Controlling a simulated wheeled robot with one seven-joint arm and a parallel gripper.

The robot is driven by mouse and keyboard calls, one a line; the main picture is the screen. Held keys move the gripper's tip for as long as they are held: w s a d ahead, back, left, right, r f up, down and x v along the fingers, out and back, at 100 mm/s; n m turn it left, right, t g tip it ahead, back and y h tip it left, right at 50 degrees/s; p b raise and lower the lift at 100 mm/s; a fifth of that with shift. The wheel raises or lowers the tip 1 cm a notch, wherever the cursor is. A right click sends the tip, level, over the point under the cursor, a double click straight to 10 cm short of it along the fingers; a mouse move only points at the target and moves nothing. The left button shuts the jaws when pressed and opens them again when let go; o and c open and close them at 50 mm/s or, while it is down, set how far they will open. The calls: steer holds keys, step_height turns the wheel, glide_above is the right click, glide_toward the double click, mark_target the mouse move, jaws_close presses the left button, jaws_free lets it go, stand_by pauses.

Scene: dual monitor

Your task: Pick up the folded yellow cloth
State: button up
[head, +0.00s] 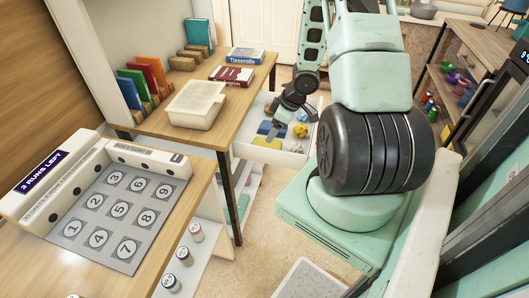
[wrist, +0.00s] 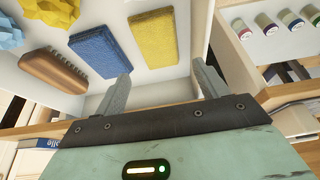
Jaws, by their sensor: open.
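The folded yellow cloth (wrist: 153,38) lies flat in a white open drawer (wrist: 160,84), beside a folded blue cloth (wrist: 91,51). In the head view the yellow cloth (head: 266,143) shows at the near left of the drawer, partly covered by my arm's end. My gripper (wrist: 162,88) is open and empty, with its two fingers apart. In the wrist view the yellow cloth appears just beyond the fingertips, between their lines. In the head view my gripper (head: 275,131) is over the drawer. Contact with the cloth is not visible.
The drawer also holds a brown brush (wrist: 53,72), a crumpled yellow item (wrist: 52,10) and a crumpled light-blue one (wrist: 8,33). A wooden desk (head: 196,133) with books and a cream box (head: 196,104) stands to the left. Several small jars (wrist: 266,24) stand beyond the drawer wall.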

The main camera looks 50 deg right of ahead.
mark_target(266, 143)
steer(key=x, duration=0.2)
steer(key=shift+w+f+b, duration=0.1)
steer(key=shift+f+b, duration=0.25)
steer(key=shift+f, duration=0.05)
steer(key=x, duration=0.1)
steer(key=b+x, duration=0.1)
steer(key=x, duration=0.1)
steer(key=b+x, duration=0.1)
steer(key=x, duration=0.1)
steer(key=shift+s+d+f, duration=0.1)
steer(key=shift+s+d, duration=0.05)
steer(key=shift+s, duration=0.1)
steer(key=c, duration=0.7)
